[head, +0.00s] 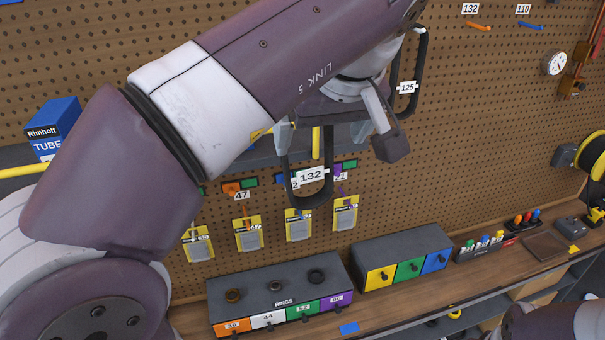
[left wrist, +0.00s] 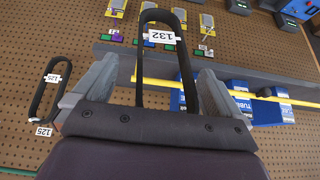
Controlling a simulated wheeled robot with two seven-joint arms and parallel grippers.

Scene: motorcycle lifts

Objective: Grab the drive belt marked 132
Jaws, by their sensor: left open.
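The drive belt marked 132 (head: 329,155) is a long black loop with a white tag, hanging in front of the pegboard. My left gripper (head: 330,122) is open at its upper part. In the left wrist view the belt (left wrist: 186,70) passes between the two spread fingers of the gripper (left wrist: 155,88), with gaps to both sides. The belt's upper end is hidden behind the gripper in the head view. A second black belt, marked 125 (head: 420,60), hangs to the right; it is at the left in the wrist view (left wrist: 37,100). My right gripper is out of view.
A grey shelf (head: 262,152) with a yellow bar is behind the gripper. Small yellow packets (head: 248,234) hang below. A ring box (head: 280,292) and a drawer unit (head: 400,258) stand on the wooden bench. A blue tube box (head: 58,122) is at left.

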